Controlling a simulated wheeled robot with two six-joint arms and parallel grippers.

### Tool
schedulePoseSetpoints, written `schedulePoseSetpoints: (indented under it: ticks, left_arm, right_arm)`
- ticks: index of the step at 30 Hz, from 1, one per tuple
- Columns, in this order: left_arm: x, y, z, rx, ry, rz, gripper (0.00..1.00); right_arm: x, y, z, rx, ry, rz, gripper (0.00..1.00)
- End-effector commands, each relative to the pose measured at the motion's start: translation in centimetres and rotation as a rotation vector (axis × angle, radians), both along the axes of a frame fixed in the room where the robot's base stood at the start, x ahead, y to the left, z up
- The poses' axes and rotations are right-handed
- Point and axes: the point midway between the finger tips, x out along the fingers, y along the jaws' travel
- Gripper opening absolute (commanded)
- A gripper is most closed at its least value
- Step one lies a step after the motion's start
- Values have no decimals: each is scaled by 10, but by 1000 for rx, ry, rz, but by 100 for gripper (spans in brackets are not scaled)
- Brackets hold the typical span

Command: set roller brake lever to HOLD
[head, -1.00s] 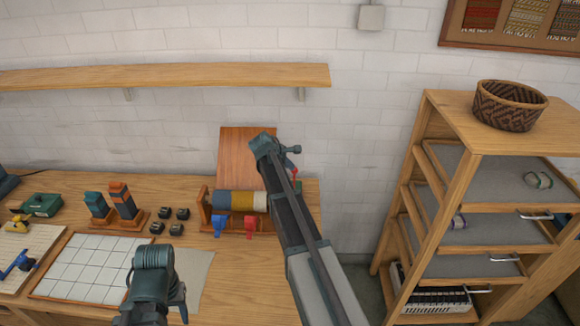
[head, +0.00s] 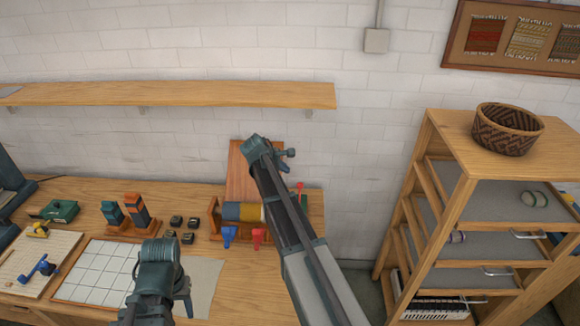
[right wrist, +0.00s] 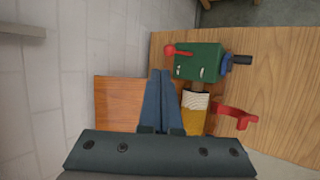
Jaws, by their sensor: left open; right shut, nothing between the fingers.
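The roller stand (head: 213,222) is at the back of the table, its roller (head: 240,211) wound in blue, yellow and pale bands. At its right end, a red lever (head: 300,188) rises behind my right arm. In the right wrist view this red lever (right wrist: 177,50) sits on a green box (right wrist: 198,62) with small white marks, too small to read. My right gripper (right wrist: 160,72) is shut and empty, its tips near the box and apart from the lever in the picture. My right arm partly hides the stand in the head view. My left gripper (head: 180,302) is open and empty above the table front.
A blue clip (head: 229,235) and a red clip (head: 259,237) are at the stand's front. A brown board (head: 240,165) stands behind it. A gridded board (head: 95,270) and several small black blocks (head: 188,238) lie left. A wooden drawer rack (head: 440,200) stands right.

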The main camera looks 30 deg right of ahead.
Motion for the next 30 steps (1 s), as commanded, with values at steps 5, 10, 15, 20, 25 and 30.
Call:
schedulePoseSetpoints:
  ticks: [5, 10, 15, 20, 25, 30]
  left_arm:
    - [0, 0, 24, 0, 1, 2, 50]
    - [0, 0, 25, 0, 1, 3, 50]
    - [0, 0, 24, 0, 1, 3, 50]
    - [0, 0, 24, 0, 1, 3, 50]
    - [0, 0, 18, 0, 1, 2, 50]
    - [0, 0, -19, 0, 0, 1, 50]
  right_arm:
    - [-3, 11, 24, -1, 0, 1, 0]
    - [-3, 14, 25, -1, 0, 0, 0]
    - [-3, 14, 24, -1, 0, -1, 0]
    - [-3, 14, 24, 0, 0, 0, 0]
    - [-9, 23, 16, 15, -4, -7, 0]
    - [-48, 85, -33, 128, -31, -71, 0]
